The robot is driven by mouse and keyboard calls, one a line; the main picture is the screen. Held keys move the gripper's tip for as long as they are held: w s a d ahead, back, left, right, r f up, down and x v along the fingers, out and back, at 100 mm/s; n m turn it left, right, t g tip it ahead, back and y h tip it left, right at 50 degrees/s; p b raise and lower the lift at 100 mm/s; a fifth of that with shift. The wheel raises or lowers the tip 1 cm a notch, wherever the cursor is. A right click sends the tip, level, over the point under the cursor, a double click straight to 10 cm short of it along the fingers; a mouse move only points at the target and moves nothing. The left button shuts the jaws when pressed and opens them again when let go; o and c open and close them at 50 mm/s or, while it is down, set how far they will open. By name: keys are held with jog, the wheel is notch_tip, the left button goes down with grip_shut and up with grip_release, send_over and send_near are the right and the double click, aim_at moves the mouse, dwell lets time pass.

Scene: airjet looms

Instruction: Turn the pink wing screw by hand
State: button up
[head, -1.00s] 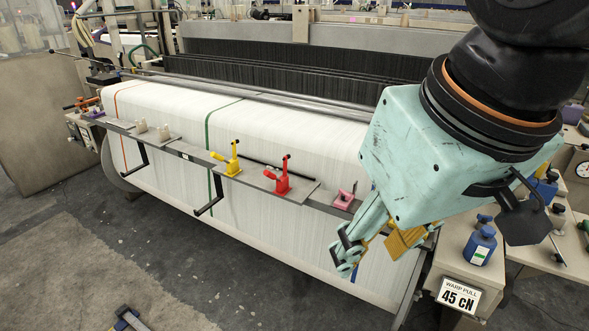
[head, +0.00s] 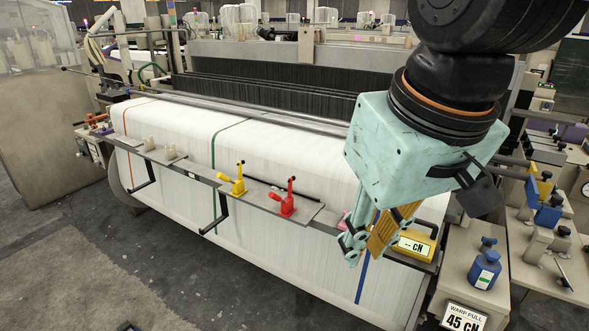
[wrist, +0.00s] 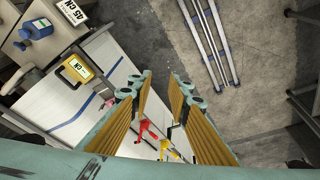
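In the head view a small pink part (head: 347,219) shows at the edge of my gripper, on the narrow rail in front of the white warp beam. The gripper hides most of it, so I cannot make out a wing screw shape. My gripper (head: 368,242) hangs in front of the beam's right part, left of a yellow meter (head: 412,246). In the wrist view the gripper (wrist: 158,92) is open, its yellow-padded fingers wide apart with nothing between the tips.
A red handle (head: 287,204) and a yellow handle (head: 237,184) stand on the rail left of my gripper. The floor (head: 220,280) in front is mostly open.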

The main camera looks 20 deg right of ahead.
jog(key=w+d+r+n+g+p, duration=0.1)
jog(key=w+d+p, duration=0.15)
jog(key=w, duration=0.45)
jog(key=w+d+r+p, duration=0.1)
jog(key=w+p, duration=0.2)
jog(key=w, duration=0.3)
jog(key=n+g+p, duration=0.3)
jog(key=p, duration=1.3)
send_over(349, 214)
jog(key=shift+f, duration=8.65)
jog(key=shift+f, duration=0.15)
jog(key=shift+f+b, duration=1.55)
jog(key=shift+f, duration=2.25)
jog(key=shift+f, duration=0.15)
